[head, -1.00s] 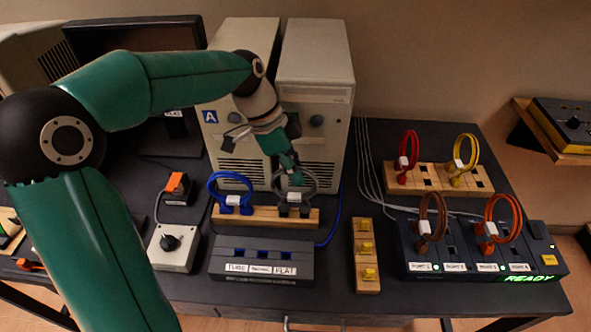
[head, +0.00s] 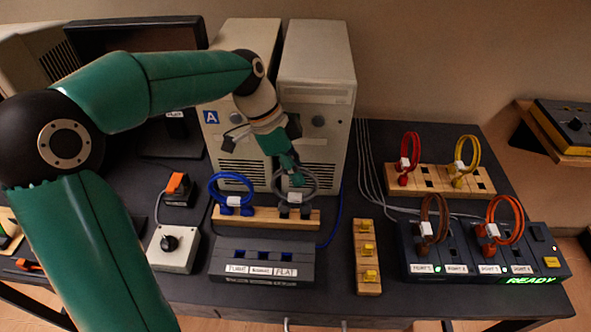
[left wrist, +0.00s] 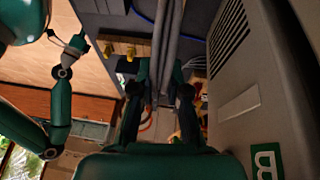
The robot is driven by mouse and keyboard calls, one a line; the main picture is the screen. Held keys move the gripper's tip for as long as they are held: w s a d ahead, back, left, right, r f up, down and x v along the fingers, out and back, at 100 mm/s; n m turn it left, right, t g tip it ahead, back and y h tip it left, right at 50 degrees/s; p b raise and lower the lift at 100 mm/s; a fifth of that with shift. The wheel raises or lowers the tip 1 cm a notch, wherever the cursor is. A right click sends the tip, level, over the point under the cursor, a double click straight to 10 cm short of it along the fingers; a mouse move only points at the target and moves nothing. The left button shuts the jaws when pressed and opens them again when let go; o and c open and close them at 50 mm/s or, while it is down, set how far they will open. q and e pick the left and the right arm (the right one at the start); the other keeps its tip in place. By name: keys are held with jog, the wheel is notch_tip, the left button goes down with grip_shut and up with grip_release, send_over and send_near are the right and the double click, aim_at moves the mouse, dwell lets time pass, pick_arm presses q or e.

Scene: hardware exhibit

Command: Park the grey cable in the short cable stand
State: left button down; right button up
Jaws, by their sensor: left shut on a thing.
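The grey cable (head: 311,184) is a loop with two dark plugs at its lower end, at the right part of the wooden cable stand (head: 265,223). My left gripper (head: 296,179) is shut on the top of its loop, from above. In the left wrist view the grey cable (left wrist: 167,50) runs between the fingers of my left gripper (left wrist: 160,92). The plugs are at the stand's top; I cannot tell if they are fully seated. My right gripper (left wrist: 76,45) seems to show at the left of the left wrist view, too small to judge its jaws.
A blue cable (head: 231,183) stands in the same stand, to the left. A dark switch box (head: 262,262) lies in front. Beige computer towers (head: 315,100) rise close behind. A wooden block with yellow parts (head: 367,285) and a port box (head: 480,265) are to the right.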

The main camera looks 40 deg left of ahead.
pick_arm(q)
jog(key=shift+f+b, duration=1.05)
jog(key=shift+b, duration=0.35)
dwell(2.9)
dwell(0.4)
jog(key=shift+c, duration=2.2)
grip_release()
jog(key=shift+r, duration=0.15)
jog(key=shift+p+v, duration=2.65)
jog(key=shift+v, duration=0.95)
